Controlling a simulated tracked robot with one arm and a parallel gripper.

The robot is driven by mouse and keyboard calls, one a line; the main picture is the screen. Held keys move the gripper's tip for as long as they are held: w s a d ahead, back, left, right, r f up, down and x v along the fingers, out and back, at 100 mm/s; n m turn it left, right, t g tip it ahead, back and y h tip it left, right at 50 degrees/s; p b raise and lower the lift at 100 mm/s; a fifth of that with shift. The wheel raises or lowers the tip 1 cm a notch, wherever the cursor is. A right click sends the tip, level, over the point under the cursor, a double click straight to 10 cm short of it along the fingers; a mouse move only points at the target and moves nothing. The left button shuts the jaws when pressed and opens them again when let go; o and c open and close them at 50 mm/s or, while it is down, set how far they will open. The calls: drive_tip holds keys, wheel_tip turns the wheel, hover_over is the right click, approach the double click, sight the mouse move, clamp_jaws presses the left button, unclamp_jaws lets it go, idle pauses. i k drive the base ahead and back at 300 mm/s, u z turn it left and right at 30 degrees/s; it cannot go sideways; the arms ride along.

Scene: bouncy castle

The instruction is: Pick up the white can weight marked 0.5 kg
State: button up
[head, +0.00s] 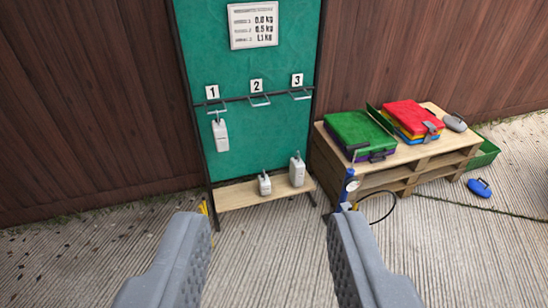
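Three white can weights show. One can (220,135) hangs below hook 1 on the left. A smaller can (265,185) stands upright on the wooden shelf (237,196), and a taller can (297,171) stands to its right. Each has a wire or handle on top. Their markings are too small to read, so I cannot tell which is 0.5 kg. My gripper (268,219) is wide open and empty, its grey fingers in the foreground, short of the shelf and touching nothing.
The green board (262,140) carries hooks numbered 1, 2 and 3 and a sign (253,25) listing kg values. Hooks 2 and 3 look empty. On the right, a pallet (405,165) holds green and red folded items, with a gauge (350,185) and hose before it. Wooden fence stands behind.

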sight(264, 183)
drive_tip(key=i, duration=0.9)
drive_tip(key=u, duration=0.05)
